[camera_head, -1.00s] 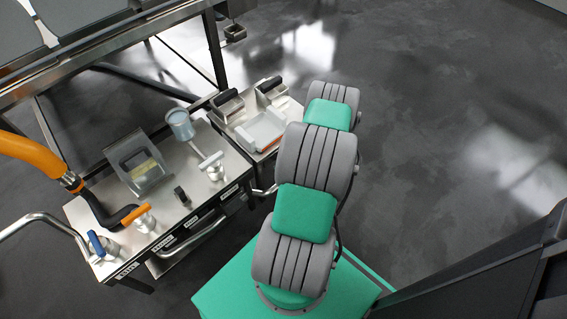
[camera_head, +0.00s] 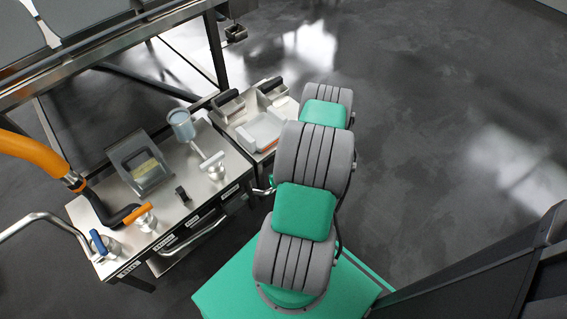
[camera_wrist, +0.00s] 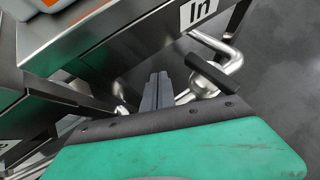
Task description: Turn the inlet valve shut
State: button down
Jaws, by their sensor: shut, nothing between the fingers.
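In the wrist view, a bent steel pipe (camera_wrist: 228,57) with a black bar handle (camera_wrist: 213,76) sits below a white label reading "In" (camera_wrist: 200,10). I take this as the inlet valve. My gripper (camera_wrist: 158,82) is shut and empty, just left of the black handle, with a small gap between them in the picture. Depth between them is hard to tell. In the head view, part of a bent steel pipe (camera_head: 263,191) shows at the front of the right-hand bench, beside my arm. My gripper is hidden there behind my arm.
The left steel bench (camera_head: 200,190) carries a blue-handled valve (camera_head: 99,243), an orange-handled valve (camera_head: 140,214) and a white-handled valve (camera_head: 214,166). A steel rail (camera_head: 190,240) runs along the front.

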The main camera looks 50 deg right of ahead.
jog(key=s+a+r+p, duration=0.1)
jog(key=a+r+p, duration=0.2)
jog(key=a+r, duration=0.3)
jog(key=shift+s+a+r+p, duration=0.15)
jog(key=shift+a+r+p, duration=0.2)
jog(key=shift+a, duration=0.45)
